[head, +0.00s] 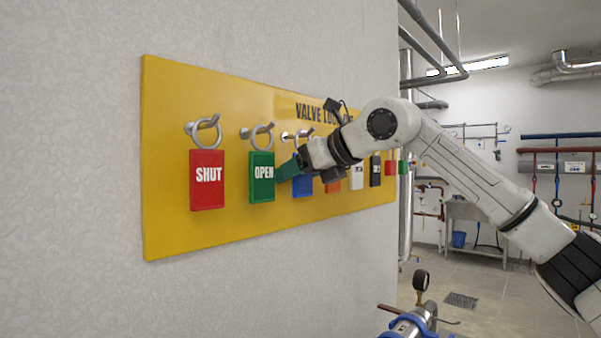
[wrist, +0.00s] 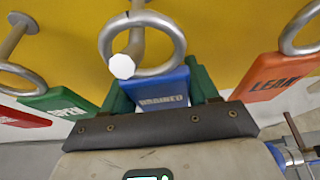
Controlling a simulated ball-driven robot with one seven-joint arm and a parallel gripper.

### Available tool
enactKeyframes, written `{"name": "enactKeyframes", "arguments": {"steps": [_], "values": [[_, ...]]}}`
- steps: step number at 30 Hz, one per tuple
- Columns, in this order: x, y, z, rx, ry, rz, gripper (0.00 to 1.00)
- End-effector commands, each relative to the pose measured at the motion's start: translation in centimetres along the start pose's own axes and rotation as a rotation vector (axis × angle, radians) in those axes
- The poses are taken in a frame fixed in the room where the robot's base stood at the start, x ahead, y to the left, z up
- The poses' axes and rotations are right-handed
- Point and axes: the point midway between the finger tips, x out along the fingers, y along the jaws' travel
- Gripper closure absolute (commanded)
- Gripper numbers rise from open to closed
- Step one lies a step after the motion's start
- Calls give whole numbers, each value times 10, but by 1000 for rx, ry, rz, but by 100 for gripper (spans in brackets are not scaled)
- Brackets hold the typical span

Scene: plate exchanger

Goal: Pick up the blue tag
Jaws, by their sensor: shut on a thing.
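The blue tag (head: 303,186) hangs from a metal ring on a hook on the yellow board, third from the left in the head view. In the wrist view the blue tag (wrist: 163,92) shows pale lettering, only partly readable, and sits under its ring (wrist: 176,62). My gripper (head: 292,171) is at the tag, with its green fingers on either side of it. In the wrist view my gripper (wrist: 162,90) is shut on the tag. The tag's lower part is hidden by the gripper body there.
On the yellow board (head: 165,235), a red SHUT tag (head: 207,190) and a green OPEN tag (head: 262,185) hang to the left. An orange LEAK tag (wrist: 277,77) hangs to the right. A pipe with a gauge (head: 421,281) stands below the board's right end.

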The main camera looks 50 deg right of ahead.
Motion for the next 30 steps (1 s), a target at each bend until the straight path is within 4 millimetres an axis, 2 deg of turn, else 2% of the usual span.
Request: {"name": "enactKeyframes", "arguments": {"steps": [8,11,17,24,30], "values": [[-6,0,15,-2,-1,-2,70],[-20,-2,6,0,0,-3,70],[-62,-2,-12,-1,-2,-6,70],[-121,-1,-36,0,-1,-5,70],[-154,-1,-49,0,0,-3,70]]}}
